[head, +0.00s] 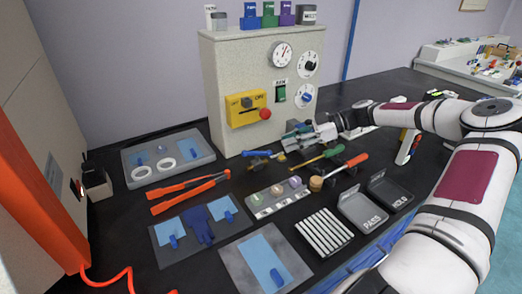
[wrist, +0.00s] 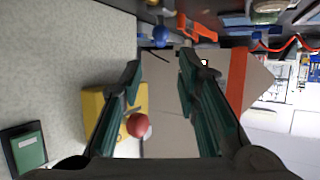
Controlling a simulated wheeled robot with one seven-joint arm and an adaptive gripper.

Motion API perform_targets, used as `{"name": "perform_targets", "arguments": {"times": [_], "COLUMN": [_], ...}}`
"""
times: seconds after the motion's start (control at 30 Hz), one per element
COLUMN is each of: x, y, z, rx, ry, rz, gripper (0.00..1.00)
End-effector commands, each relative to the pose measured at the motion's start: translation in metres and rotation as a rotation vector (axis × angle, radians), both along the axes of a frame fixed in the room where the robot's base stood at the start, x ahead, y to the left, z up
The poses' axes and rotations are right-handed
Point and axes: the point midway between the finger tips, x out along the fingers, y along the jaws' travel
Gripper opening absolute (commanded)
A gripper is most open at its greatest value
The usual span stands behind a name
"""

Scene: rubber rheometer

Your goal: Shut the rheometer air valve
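A yellow panel (head: 247,108) with dark markings, which looks like the air valve, is on the front of the beige cabinet (head: 225,75). A red ball knob (head: 265,114) is at its lower right. My gripper (head: 298,130) is in front of the cabinet, to the right of and lower than the knob. In the wrist view the fingers (wrist: 158,65) are apart with nothing held. The red knob (wrist: 138,125) shows between them, nearer the left finger, which covers part of the yellow panel (wrist: 95,103). I see no clear contact with the knob.
The cabinet also carries a gauge (head: 283,54), two dials and a green switch (head: 281,94). Below my gripper, screwdrivers (head: 345,165) and a grey block with several round pieces (head: 277,197) crowd the black table. A grey tray (head: 190,177) lies left of the cabinet.

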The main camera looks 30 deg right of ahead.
Motion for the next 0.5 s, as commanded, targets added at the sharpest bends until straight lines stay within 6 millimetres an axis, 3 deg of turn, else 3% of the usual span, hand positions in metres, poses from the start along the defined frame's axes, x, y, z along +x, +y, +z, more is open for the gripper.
{"name": "perform_targets", "arguments": {"times": [0.3, 0.5], "x": [0.029, 0.041], "y": [0.052, 0.073], "z": [-0.025, -0.035], "rx": [0.001, 0.001], "ry": [0.003, 0.004], "rz": [0.003, 0.001], "gripper": [0.3, 0.3]}}
